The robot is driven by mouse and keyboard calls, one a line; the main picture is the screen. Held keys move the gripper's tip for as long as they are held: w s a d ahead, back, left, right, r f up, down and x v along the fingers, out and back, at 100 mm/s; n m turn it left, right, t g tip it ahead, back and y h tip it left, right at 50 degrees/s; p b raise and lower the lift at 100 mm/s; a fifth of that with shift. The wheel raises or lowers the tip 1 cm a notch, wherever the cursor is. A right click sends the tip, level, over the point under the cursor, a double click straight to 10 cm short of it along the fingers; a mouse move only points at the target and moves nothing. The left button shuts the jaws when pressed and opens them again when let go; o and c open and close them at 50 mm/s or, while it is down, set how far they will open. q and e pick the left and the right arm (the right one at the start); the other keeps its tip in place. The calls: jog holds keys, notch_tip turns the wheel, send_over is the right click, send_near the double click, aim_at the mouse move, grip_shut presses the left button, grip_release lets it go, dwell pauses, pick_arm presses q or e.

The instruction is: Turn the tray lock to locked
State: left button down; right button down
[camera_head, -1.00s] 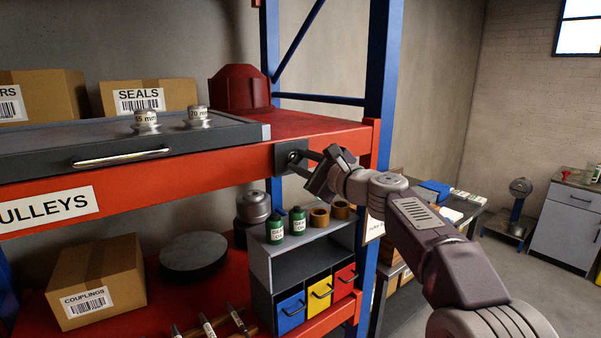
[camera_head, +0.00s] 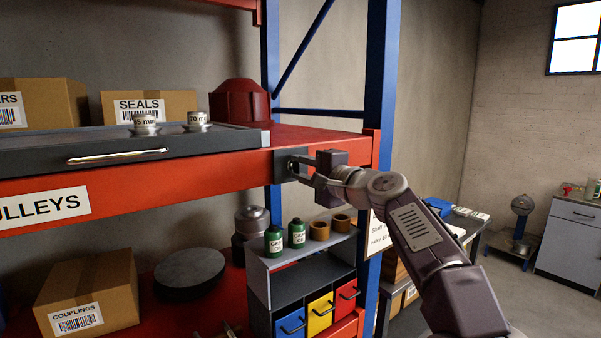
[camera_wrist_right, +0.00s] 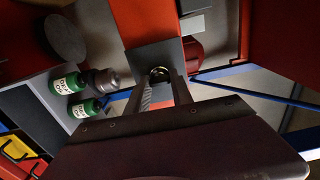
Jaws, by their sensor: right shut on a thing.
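The tray lock (camera_head: 281,158) is a dark plate at the right end of the red shelf beam, just below the tray's corner. In the right wrist view its round knob (camera_wrist_right: 158,73) shows between the fingers, on a grey plate. My right gripper (camera_head: 296,168) is shut on the tray lock knob; in the right wrist view its two fingers (camera_wrist_right: 162,88) stand on either side of it. The fingers partly hide the knob, and I cannot read its setting. The grey tray (camera_head: 215,145) with a metal handle rests on the shelf. My left gripper is not in view.
Two metal pulleys stand on the tray, and a SEALS box (camera_head: 125,97) sits behind. A blue rack post (camera_head: 380,75) rises right of the lock. Below are green bottles (camera_head: 274,242) and a bin unit with coloured drawers (camera_head: 320,312).

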jog(key=shift+a+f, duration=0.1)
jog(key=shift+f, duration=0.35)
jog(key=c, duration=1.2)
grip_release()
jog(key=shift+c, duration=0.2)
jog(key=shift+o, duration=0.6)
jog(key=shift+s+r, duration=0.25)
jog(key=shift+r, duration=0.1)
jog(key=b+v, duration=0.5)
jog(key=v, duration=0.4)
